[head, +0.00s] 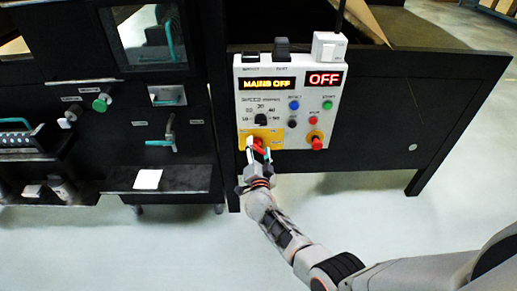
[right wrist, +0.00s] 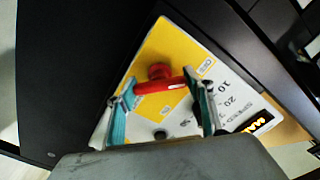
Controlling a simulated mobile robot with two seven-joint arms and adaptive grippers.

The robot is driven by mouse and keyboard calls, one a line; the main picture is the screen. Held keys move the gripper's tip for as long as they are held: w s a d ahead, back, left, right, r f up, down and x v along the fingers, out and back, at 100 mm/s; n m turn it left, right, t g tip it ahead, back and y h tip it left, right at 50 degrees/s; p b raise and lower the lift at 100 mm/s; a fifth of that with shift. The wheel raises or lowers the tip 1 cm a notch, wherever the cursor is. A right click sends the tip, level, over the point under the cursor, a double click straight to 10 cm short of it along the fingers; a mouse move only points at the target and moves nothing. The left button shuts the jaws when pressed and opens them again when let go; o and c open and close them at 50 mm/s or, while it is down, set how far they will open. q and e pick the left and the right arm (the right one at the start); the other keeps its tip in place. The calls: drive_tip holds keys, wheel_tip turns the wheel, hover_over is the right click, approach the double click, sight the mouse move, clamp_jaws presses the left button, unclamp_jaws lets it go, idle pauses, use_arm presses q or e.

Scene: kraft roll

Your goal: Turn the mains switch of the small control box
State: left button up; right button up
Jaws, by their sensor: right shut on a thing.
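The small control box (head: 285,112) is a pale panel on the dark bench front. Its displays read "MAINS OFF" and "OFF". The mains switch (head: 261,147) is a red handle on a yellow plate at the panel's lower left, partly hidden by my right gripper (head: 257,150). In the right wrist view, the red mains switch handle (right wrist: 158,85) lies across between the two fingers of my right gripper (right wrist: 157,82), which are closed against its ends. My left gripper is in neither view.
A red emergency knob (head: 317,143) on yellow sits right of the switch, with several small buttons and a black speed dial (head: 261,119) above. A dark machine with a green knob (head: 101,103) and a teal handle (head: 160,143) stands left. Floor on the right is clear.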

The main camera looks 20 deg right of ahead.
drive_tip(key=o, duration=1.1)
